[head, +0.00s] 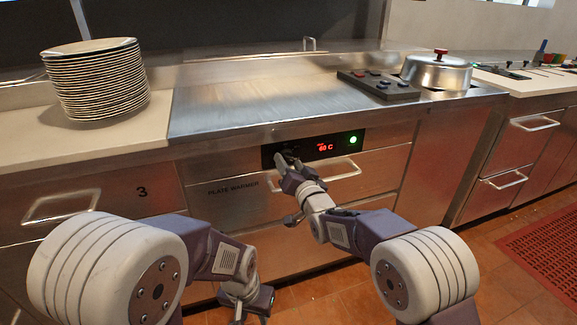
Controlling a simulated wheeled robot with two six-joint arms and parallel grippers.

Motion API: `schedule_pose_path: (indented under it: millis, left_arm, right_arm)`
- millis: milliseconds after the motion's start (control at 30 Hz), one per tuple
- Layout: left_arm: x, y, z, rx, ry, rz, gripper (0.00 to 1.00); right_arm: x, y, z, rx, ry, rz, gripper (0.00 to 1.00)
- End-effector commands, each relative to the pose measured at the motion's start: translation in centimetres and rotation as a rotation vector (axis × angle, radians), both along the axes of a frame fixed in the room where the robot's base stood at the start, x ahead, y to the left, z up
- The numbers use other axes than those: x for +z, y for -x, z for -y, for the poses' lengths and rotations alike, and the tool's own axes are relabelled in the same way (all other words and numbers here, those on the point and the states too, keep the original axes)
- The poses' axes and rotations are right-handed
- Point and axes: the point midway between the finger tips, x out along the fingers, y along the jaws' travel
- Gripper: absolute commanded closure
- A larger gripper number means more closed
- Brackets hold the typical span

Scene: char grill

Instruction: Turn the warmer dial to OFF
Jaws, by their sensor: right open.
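The warmer's black control panel (336,140) is on the steel front below the counter. Its red display (325,147) reads about 60 C, and a green light (353,139) is lit at its right end. The dial is not clearly visible; my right gripper covers the panel's left part. My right gripper (284,161) is open with its fingertips at that part of the panel. I cannot tell whether it touches a dial. My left gripper (258,304) hangs low in front of the cabinet, away from the panel; its fingers are not clear.
A drawer handle (340,172) projects just below the panel, close to my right gripper. A stack of plates (97,80) stands on the left counter. A black control box (378,86) and lidded steel pan (437,71) sit at right. The steel top (260,100) is clear.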

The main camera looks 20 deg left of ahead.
Motion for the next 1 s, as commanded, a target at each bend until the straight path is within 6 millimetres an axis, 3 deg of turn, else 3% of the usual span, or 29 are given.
schedule_pose_path:
  millis: [400,600,1000]
  left_arm:
    - [-0.26,0.0,0.01,0.0,0.0,0.0,0.64]
    - [-0.26,0.0,0.0,0.0,0.0,0.0,0.64]
    - [-0.3,0.01,0.0,0.0,0.0,0.0,0.64]
  right_arm:
    - [0.03,-1.02,-0.68,0.0,0.0,0.0,0.48]
    - [0.03,-1.01,-0.66,0.0,0.0,0.0,1.0]
    - [0.0,-1.03,-0.62,0.0,0.065,0.044,1.0]
